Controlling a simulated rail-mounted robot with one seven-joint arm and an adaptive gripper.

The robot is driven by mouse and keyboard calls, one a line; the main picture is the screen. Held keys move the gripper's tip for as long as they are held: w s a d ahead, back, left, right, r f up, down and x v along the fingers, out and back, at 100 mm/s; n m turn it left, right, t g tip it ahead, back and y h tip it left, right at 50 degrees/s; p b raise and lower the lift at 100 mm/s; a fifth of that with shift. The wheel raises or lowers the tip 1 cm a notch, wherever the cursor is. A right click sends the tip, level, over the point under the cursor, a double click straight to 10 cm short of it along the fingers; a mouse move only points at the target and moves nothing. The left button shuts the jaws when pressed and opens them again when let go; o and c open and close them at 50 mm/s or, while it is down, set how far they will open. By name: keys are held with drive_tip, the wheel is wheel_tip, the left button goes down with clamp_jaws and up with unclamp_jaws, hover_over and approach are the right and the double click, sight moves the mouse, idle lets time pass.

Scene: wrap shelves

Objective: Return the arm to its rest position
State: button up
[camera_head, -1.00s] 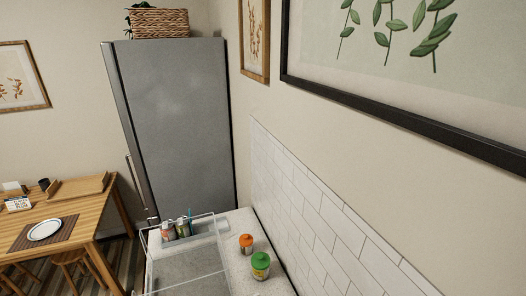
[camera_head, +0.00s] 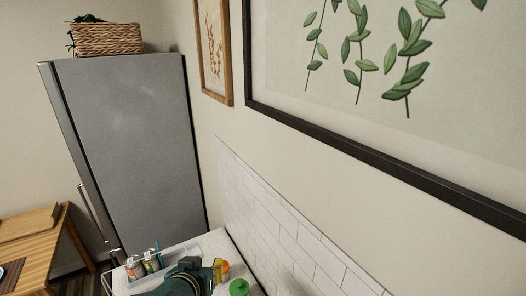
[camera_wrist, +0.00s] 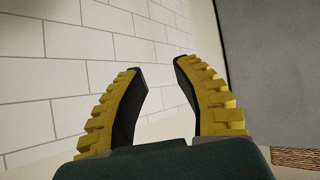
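My gripper (camera_wrist: 156,68) shows its two yellow ridged fingers with dark pads in the wrist view. They stand apart with nothing between them, so it is open and empty. In the head view my gripper (camera_head: 220,268) is at the bottom, above the counter and close to the orange-lidded jar (camera_head: 225,270), which it partly hides. My dark green arm comes up from the bottom edge.
A green-lidded jar (camera_head: 239,288) stands right of my gripper. Several small bottles (camera_head: 143,264) stand on the counter to its left. The tiled wall (camera_head: 280,235) is on the right, the grey fridge (camera_head: 135,150) behind, a wooden table (camera_head: 45,255) at left.

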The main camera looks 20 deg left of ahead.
drive_tip(key=w+d+r+m+t+p, duration=0.1)
drive_tip(key=w+d+r+m+t, duration=0.2)
drive_tip(key=d+r, duration=0.8)
drive_tip(key=s+d+r+m+t+h+p, duration=0.1)
drive_tip(key=s+d+r+t, duration=0.3)
drive_tip(key=d+r, duration=0.5)
drive_tip(key=s+d+r+m+t+h+p, duration=0.1)
drive_tip(key=s+d+r+t+h, duration=0.2)
drive_tip(key=d+r, duration=0.7)
drive_tip(key=s+d+t, duration=0.2)
drive_tip(key=s+d, duration=0.2)
drive_tip(key=d, duration=0.1)
drive_tip(key=shift+s+d+h, duration=0.15)
drive_tip(key=shift+d+h, duration=0.15)
